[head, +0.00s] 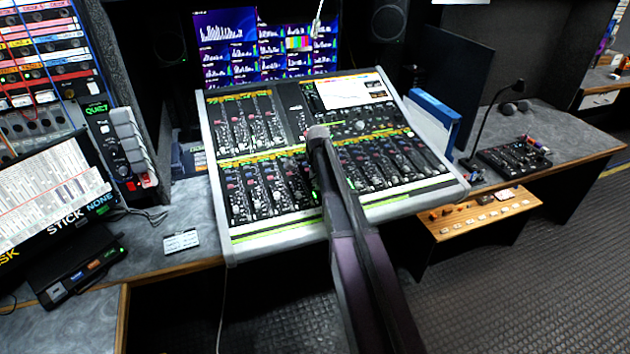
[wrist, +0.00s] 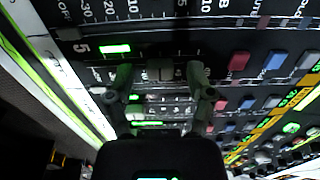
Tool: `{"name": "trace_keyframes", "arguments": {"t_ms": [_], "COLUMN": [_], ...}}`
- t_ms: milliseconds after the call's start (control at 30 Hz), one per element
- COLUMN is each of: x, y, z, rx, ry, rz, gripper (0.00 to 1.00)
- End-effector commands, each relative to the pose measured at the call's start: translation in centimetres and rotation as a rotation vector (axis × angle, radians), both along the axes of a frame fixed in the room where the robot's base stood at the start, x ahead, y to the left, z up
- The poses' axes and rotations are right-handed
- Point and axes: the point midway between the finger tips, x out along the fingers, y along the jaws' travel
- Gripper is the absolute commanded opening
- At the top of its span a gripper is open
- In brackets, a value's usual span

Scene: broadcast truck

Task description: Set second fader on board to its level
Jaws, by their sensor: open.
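The board is a wide sloped mixing console (head: 290,235) in the middle of the head view, with rows of faders and coloured knobs. My arm reaches over its middle, and my gripper is hidden there behind the arm. In the wrist view my gripper (wrist: 160,84) is open, its two dark fingers spread just over the board's dark face (wrist: 215,35). Small dark blocks show between the fingers; I cannot tell whether one is a fader cap. Printed level scales run along the top of that view. I cannot tell which fader is the second.
Monitor screens (head: 225,45) stand behind the board. A wooden button panel (head: 485,212) is at its right, with a desk lamp (head: 480,115) beyond. Open floor (head: 540,270) lies at the lower right.

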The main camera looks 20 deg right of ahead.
Motion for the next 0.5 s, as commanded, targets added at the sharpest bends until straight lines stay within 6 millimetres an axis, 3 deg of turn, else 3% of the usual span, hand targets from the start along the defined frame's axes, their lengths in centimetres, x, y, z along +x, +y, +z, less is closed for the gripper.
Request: {"name": "trace_keyframes", "arguments": {"t_ms": [267,500], "x": [-0.3,-1.9], "y": [0.0,0.0], "z": [0.0,-0.3], "rx": [0.000,0.000], "ry": [0.000,0.000], "rz": [0.000,0.000], "gripper": [0.69,0.69]}}
